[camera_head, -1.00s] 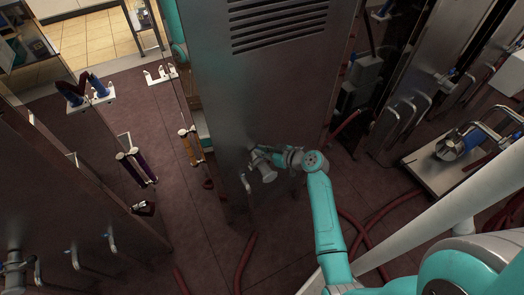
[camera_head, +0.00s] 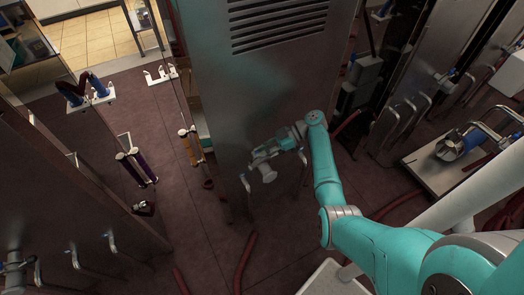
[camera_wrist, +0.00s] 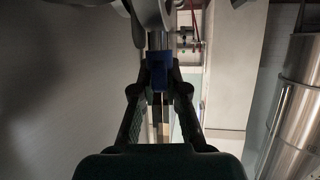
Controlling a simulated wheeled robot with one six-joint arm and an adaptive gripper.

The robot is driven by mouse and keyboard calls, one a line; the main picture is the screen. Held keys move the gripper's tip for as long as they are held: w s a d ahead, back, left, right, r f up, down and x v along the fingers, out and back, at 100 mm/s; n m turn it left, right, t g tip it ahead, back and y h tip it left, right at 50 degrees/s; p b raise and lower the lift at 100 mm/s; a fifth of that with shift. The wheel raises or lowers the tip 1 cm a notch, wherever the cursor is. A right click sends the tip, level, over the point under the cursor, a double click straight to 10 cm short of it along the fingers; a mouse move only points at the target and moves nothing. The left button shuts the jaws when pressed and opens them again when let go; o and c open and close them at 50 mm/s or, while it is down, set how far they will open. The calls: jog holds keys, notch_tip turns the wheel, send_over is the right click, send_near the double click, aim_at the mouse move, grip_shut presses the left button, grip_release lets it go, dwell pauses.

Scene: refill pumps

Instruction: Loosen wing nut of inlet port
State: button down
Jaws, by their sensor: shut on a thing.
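The inlet port (camera_head: 268,175) is a short metal fitting low on the front of the steel cabinet. My gripper (camera_head: 263,156) is right at this port, on its upper side, in the head view. In the wrist view my gripper (camera_wrist: 159,78) has its two dark fingers closed around a blue piece, which I take to be the wing nut (camera_wrist: 159,70). A metal stem rises from the blue piece toward curved metal parts at the top of that view. In the head view the wing nut is too small and covered to make out.
The steel cabinet (camera_head: 270,85) stands upright in front of me. A curved metal pipe handle (camera_head: 246,190) is left of the port. Red hoses (camera_head: 246,258) lie on the dark red floor. A shiny metal cylinder (camera_wrist: 303,100) shows at the right of the wrist view.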

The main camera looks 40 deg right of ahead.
jog(key=shift+f+n+g+y, duration=0.2)
jog(key=shift+n+g+y, duration=0.2)
jog(key=shift+n+g, duration=0.6)
jog(key=shift+s, duration=0.1)
jog(key=c, duration=1.2)
grip_release()
